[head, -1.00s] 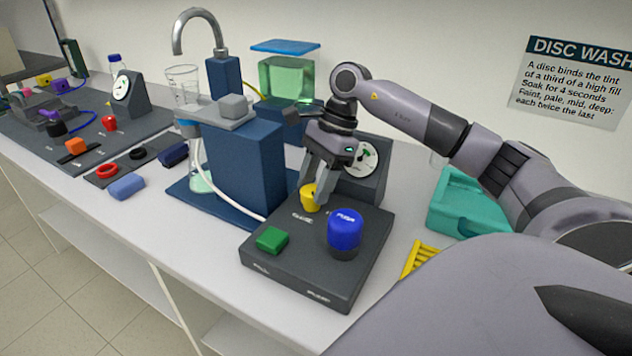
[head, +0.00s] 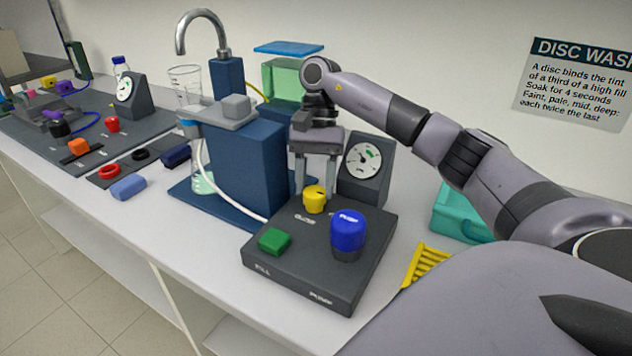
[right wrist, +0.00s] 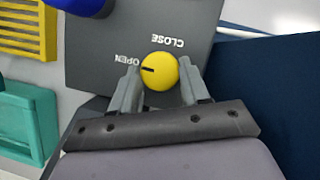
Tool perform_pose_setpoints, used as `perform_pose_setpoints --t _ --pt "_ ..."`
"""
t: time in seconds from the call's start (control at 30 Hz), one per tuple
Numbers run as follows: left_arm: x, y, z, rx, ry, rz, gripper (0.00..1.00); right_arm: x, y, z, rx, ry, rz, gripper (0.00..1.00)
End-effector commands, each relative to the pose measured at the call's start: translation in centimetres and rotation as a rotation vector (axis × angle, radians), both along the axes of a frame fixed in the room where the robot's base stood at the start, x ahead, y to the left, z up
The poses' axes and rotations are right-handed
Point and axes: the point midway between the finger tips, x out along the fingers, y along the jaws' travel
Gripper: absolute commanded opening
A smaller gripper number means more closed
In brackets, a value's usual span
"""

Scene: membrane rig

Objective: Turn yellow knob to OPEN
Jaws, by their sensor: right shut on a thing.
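The yellow knob (head: 315,198) stands at the back of a dark control box (head: 290,268). It also shows in the right wrist view (right wrist: 160,74), where a black line on its top points left, close to the printed word OPEN (right wrist: 128,60). The word CLOSE (right wrist: 167,41) is printed above the knob in that view. My right gripper (head: 316,188) reaches down from behind, with one finger on each side of the knob, shut on it. In the right wrist view the fingers (right wrist: 160,82) flank the knob. My left gripper is not in view.
On the same box, a tall blue knob (head: 347,232) stands at the right and a green button (head: 274,241) at the front left. A dial gauge (head: 364,165) is behind. A blue pump block (head: 247,165) with a white tube stands close on the left. A teal tray (head: 460,213) lies right.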

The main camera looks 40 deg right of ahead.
Motion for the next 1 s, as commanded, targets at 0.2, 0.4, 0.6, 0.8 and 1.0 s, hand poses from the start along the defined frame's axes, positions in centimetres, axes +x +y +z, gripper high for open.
perform_pose_setpoints --t 0.2,0.4,0.6,0.8,1.0 --pt "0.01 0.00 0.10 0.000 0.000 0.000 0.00 0.14 0.01 0.18 -0.001 -0.006 0.068 0.15" --pt "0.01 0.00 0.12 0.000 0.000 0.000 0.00 0.15 0.00 0.17 0.000 -0.006 0.089 0.15" --pt "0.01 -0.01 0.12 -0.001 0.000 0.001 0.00 0.15 0.01 0.17 0.000 -0.006 0.091 0.15" --pt "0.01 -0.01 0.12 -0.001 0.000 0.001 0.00 0.14 0.01 0.16 0.000 -0.006 0.091 0.62" --pt "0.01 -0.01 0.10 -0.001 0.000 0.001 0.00 0.10 0.03 0.08 -0.001 -0.004 0.091 0.71"
